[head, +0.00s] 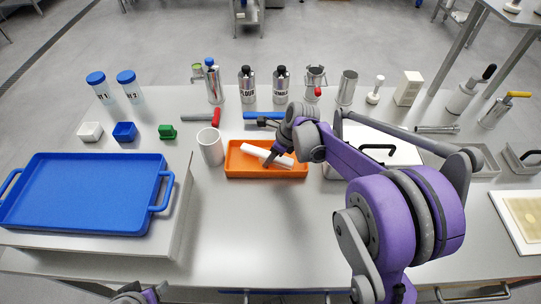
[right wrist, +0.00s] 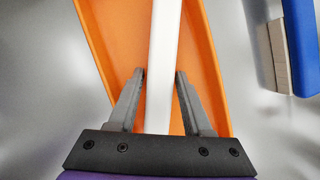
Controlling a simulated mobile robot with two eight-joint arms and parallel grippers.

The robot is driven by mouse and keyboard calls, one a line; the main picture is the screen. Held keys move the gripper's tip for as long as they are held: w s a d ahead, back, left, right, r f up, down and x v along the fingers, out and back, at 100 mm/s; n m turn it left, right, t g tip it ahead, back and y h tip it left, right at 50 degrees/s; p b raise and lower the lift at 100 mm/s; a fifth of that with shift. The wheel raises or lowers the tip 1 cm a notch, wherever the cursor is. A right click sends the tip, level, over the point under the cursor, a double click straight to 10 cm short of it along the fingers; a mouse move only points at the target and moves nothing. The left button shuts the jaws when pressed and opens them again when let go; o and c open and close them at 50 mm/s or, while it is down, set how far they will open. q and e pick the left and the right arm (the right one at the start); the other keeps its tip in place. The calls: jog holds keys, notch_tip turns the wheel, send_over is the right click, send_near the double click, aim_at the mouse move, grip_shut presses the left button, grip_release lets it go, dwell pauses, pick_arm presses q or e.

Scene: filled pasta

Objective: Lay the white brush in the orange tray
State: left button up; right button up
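The white brush (head: 255,151) lies slantwise in the orange tray (head: 235,171), its right part near my gripper. In the right wrist view, the brush's long white bar (right wrist: 163,45) runs over the orange tray floor (right wrist: 115,50) and down between my fingers; its bristles cannot be made out. My right gripper (head: 270,160) is low over the tray. In the right wrist view its fingers (right wrist: 160,78) stand apart on both sides of the white bar, with a gap visible at the left finger. Only a bit of my left arm shows at the bottom edge; its gripper is not visible.
A white cup (head: 211,147) stands just left of the tray. A blue brush (head: 262,117) lies behind it and shows tan bristles in the wrist view (right wrist: 276,45). Bottles and canisters line the back. A blue tray (head: 85,190) is at left. The front table is clear.

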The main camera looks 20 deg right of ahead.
jog(key=shift+o, duration=1.1)
jog(key=p+v, duration=0.1)
jog(key=v, duration=1.1)
jog(key=s+a+f+n+h, duration=0.1)
jog(key=s+a+f+n, duration=0.1)
jog(key=s+n, duration=0.5)
jog(key=s+a+f+n+t+h, duration=0.1)
jog(key=s+a+f+n, duration=0.1)
jog(key=s+a+n, duration=0.2)
jog(key=s+a+f+n+h, duration=0.1)
jog(key=s+a+f+n, duration=0.1)
jog(key=s+n, duration=0.8)
jog(key=shift+a+f+n+t, duration=0.1)
jog(key=shift+a+n, duration=0.2)
jog(key=shift+n, duration=0.65)
jog(key=shift+a+f+n+t, duration=0.1)
jog(key=shift+a+n, duration=0.2)
jog(key=shift+n, duration=0.7)
jog(key=shift+a+f+n+t, duration=0.15)
jog(key=shift+a+n, duration=0.15)
jog(key=shift+n, duration=0.65)
jog(key=shift+s+f+n, duration=0.15)
jog(key=shift+n, duration=0.25)
